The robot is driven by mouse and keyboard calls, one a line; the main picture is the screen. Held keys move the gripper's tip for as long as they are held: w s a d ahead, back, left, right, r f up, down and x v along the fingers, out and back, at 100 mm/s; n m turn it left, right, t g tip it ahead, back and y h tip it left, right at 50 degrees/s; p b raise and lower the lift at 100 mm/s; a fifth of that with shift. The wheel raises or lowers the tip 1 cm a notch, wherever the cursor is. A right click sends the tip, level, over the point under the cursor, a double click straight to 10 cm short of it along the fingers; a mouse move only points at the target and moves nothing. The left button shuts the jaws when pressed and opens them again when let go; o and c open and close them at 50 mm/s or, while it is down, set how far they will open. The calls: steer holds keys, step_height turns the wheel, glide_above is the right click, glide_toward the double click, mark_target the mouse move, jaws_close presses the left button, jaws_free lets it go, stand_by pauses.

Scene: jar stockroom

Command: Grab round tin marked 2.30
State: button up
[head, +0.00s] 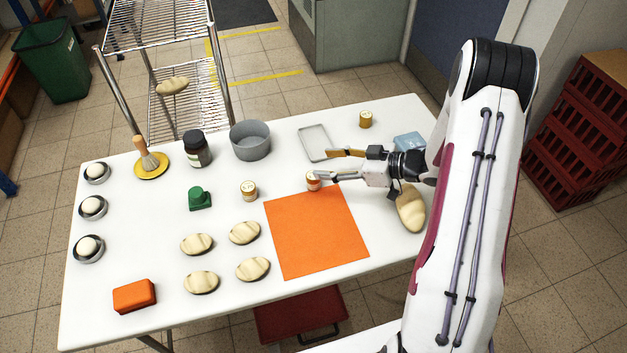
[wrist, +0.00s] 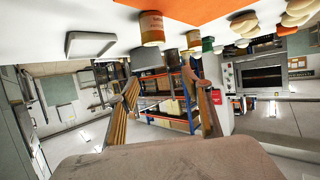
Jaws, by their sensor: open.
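Three small round tins with tan lids and pale labels stand on the white table in the head view. One tin (head: 313,182) is by the orange mat's far edge, another (head: 249,191) is left of it, and a third (head: 366,119) is at the back right. Their marks are too small to read, so I cannot tell which is 2.30. My gripper (head: 324,164) is open and empty, pointing left, its nearer fingertip right beside the mat-edge tin. In the wrist view a tin (wrist: 151,30) shows above my open gripper (wrist: 160,88), outside the finger gap.
The orange mat (head: 317,235) lies in front. A grey tray (head: 315,143) is just behind my gripper, with a grey pot (head: 250,141) and dark jar (head: 196,149) further left. A bread-like loaf (head: 411,208) lies under my wrist, near a blue box (head: 408,141).

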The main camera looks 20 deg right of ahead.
mark_target(314, 178)
steer(key=shift+f, duration=2.5)
steer(key=shift+f, duration=0.1)
steer(key=shift+f, duration=0.55)
steer(key=shift+x, duration=2.5)
steer(key=c, duration=1.2)
